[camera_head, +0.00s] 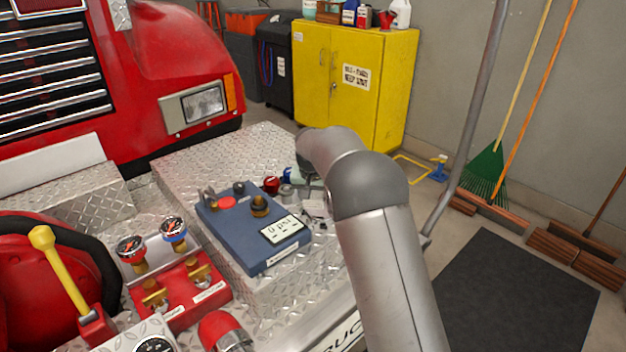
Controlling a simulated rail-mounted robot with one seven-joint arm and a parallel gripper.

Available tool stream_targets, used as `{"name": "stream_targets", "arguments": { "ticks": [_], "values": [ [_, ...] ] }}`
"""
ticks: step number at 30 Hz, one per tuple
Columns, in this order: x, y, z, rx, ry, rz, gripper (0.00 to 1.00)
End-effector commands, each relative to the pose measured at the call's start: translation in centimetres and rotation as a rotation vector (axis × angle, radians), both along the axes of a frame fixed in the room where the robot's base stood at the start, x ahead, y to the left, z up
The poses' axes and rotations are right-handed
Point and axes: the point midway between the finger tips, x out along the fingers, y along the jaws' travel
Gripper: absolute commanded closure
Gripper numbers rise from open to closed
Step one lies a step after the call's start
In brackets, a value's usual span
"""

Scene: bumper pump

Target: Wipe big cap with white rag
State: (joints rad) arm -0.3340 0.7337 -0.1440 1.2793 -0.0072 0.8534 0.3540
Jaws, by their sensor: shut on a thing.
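My gripper (308,180) is at the far end of my arm, low over the diamond-plate bumper deck, just right of the blue control box. My arm hides much of it, and its fingertips are hard to make out. A small white patch, which looks like the white rag (317,208), shows right below it, and the gripper is shut on it. Small caps stand close to its left: a red cap (271,184), a grey cap (286,191) and a partly hidden blue one (288,173). I cannot tell which is the big cap, or whether the rag touches one.
The blue control box (240,235) with knobs and a "0 psi" display sits left of my gripper. A red valve block (180,290) with gauges is at front left. A yellow cabinet (350,85) stands behind. A grey pole (470,130) rises at right.

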Motion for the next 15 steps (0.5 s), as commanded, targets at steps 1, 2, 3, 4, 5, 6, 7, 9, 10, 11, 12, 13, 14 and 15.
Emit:
{"name": "stream_targets", "arguments": {
  "ticks": [1,2,3,4,5,6,7,9,10,11,12,13,14,15],
  "values": [
    [0.0,0.0,0.8,0.001,-0.001,0.000,0.73],
    [0.0,0.0,1.1,0.001,-0.001,0.000,0.73],
    [0.0,0.0,1.5,0.001,-0.002,0.000,0.73],
    [0.1,0.0,1.7,0.001,-0.002,-0.001,0.73],
    [0.1,-0.1,2.0,0.001,-0.002,-0.001,0.73],
    [0.1,-0.1,2.4,0.001,-0.003,-0.001,0.73],
    [0.1,-0.1,2.7,0.001,-0.003,-0.002,0.73],
    [0.1,-0.2,3.3,0.001,-0.003,-0.002,0.73],
    [0.1,-0.2,3.6,0.001,-0.003,-0.003,0.73],
    [0.1,-0.2,3.9,0.001,-0.003,-0.003,0.73],
    [0.1,-0.2,4.2,0.001,-0.003,-0.003,0.73],
    [0.1,-0.3,4.4,0.001,-0.003,-0.004,0.73],
    [0.1,-0.3,4.6,0.001,-0.003,-0.004,0.73],
    [0.1,-0.3,4.8,0.001,-0.002,-0.004,0.73]
  ]
}}
